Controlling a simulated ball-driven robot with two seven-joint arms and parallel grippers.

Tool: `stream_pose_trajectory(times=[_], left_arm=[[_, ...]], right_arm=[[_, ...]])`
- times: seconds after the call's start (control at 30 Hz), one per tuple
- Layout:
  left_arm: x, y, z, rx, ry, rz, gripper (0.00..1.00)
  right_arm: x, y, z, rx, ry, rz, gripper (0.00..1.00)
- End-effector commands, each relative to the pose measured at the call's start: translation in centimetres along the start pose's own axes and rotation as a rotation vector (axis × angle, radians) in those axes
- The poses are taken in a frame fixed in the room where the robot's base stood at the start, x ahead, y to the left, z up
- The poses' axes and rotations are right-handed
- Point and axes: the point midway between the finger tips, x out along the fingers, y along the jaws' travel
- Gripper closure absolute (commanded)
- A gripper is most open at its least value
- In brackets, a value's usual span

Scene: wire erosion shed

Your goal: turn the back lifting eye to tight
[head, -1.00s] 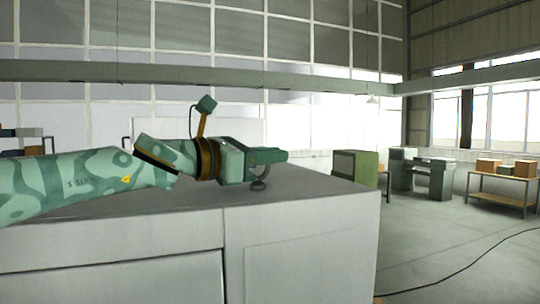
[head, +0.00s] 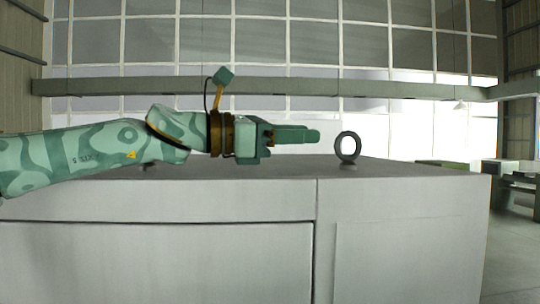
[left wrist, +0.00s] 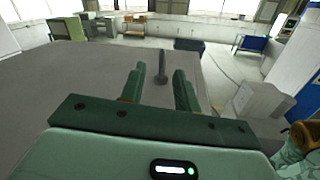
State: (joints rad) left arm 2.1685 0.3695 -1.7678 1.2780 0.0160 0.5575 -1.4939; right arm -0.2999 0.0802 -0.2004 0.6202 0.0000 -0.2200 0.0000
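A dark lifting eye (head: 348,147), an upright ring on a short base, stands on top of the grey cabinet (head: 400,235). It shows nearly face-on in the head view. My left gripper (head: 313,135) points right, a little short of the ring and apart from it. In the left wrist view the gripper (left wrist: 159,75) is open, and the eye (left wrist: 161,70) shows edge-on beyond the gap between its fingers. A small dark thing (head: 150,167) on the cabinet top is mostly hidden behind my left arm; I cannot tell what it is. My right gripper is not in view.
The cabinet top around the eye is clear. In the left wrist view, a green box (left wrist: 68,28) stands at the back left and a blue-topped table (left wrist: 254,44) at the right. Open floor (left wrist: 222,65) lies beyond the cabinet.

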Motion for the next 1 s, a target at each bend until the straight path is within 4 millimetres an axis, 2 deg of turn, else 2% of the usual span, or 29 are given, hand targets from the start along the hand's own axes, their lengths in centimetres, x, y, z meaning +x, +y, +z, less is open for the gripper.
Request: stream_pose_trajectory(times=[0.03,0.1,0.23,0.37,0.6,0.7,0.73,0.87,1.0], left_arm=[[-1.2,0.0,-0.3,0.003,-0.003,0.002,0.68],[-2.6,0.0,-0.2,0.002,-0.002,0.002,0.68],[-4.2,0.1,-0.1,0.001,-0.002,0.001,0.68],[-4.9,0.1,0.1,0.002,-0.001,0.0,0.68],[-4.9,0.1,0.1,0.001,-0.001,0.0,0.68],[-4.9,0.0,0.5,0.007,-0.002,0.0,0.96],[-5.0,-0.1,0.9,0.013,-0.003,0.0,1.0],[-4.6,-1.3,3.8,0.062,-0.009,-0.011,1.0],[-3.2,-4.8,8.5,0.164,-0.005,-0.05,1.0]], right_arm=[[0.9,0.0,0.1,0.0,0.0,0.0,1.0],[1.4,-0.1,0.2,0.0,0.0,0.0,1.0],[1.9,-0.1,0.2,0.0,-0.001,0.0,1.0],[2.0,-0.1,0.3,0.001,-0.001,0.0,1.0],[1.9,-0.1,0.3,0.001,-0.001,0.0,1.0],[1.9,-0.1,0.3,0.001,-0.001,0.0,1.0],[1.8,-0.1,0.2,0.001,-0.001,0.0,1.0],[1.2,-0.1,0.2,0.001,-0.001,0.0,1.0],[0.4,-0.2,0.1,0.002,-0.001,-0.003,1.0]])
